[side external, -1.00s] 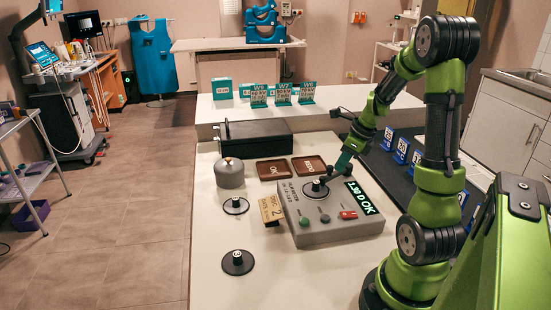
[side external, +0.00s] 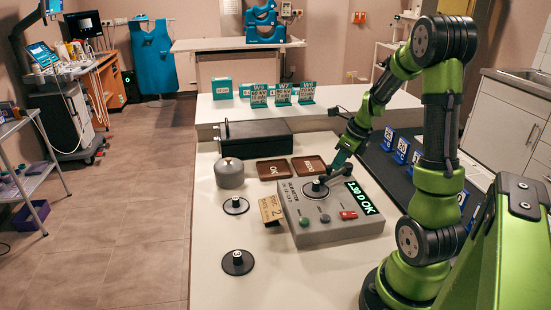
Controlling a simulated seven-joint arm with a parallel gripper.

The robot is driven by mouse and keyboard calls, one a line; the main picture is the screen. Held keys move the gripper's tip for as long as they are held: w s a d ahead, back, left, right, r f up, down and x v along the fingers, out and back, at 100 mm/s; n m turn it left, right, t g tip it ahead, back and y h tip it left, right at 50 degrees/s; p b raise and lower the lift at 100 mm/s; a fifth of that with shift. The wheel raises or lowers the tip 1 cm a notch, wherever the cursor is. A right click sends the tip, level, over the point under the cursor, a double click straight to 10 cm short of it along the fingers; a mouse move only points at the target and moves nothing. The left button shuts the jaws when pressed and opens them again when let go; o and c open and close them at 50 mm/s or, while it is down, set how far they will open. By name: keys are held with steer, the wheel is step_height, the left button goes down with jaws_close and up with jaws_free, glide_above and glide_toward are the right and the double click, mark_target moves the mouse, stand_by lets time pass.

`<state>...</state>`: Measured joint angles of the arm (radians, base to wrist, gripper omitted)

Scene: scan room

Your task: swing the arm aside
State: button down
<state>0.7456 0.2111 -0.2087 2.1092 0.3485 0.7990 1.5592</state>
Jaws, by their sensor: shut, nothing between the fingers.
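My arm is green and black and rises at the right of the side external view. It bends over the grey device box (side external: 341,233) on the white table (side external: 285,285). My gripper (side external: 325,180) is small in view, shut and empty. Its tips are close to the round black-and-silver piece (side external: 315,190) on top of the box; I cannot tell whether they touch it. The box's green display (side external: 361,198) reads "1.30 D OK". A red switch (side external: 348,215) and a green button (side external: 304,222) are on its front part.
Two brown trays (side external: 309,166) and a black case (side external: 256,139) lie behind the box. A grey domed container (side external: 229,173) and two black discs (side external: 238,262) stand to the left. A tan card (side external: 271,209) stands against the box. Blue-and-white cards (side external: 402,150) stand at right on a dark strip.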

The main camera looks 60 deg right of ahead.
steer(key=shift+w, duration=0.1)
steer(key=w+m+h, duration=0.1)
steer(key=w+m, duration=0.1)
steer(key=m, duration=0.1)
steer(key=shift+w+d, duration=0.1)
steer(key=m, duration=0.1)
steer(key=w+m+h, duration=0.1)
steer(key=shift+w+d+m, duration=0.2)
steer(key=shift+d+m, duration=0.1)
steer(key=shift+d, duration=0.05)
steer(key=shift+w+d, duration=0.55)
steer(key=s+a, duration=0.2)
steer(key=s, duration=0.1)
steer(key=shift+s+a+r, duration=0.1)
steer(key=shift+a+r, duration=0.25)
steer(key=v, duration=0.9)
steer(key=shift+w+a+r, duration=0.2)
steer(key=shift+w+r, duration=0.05)
steer(key=shift+w, duration=0.05)
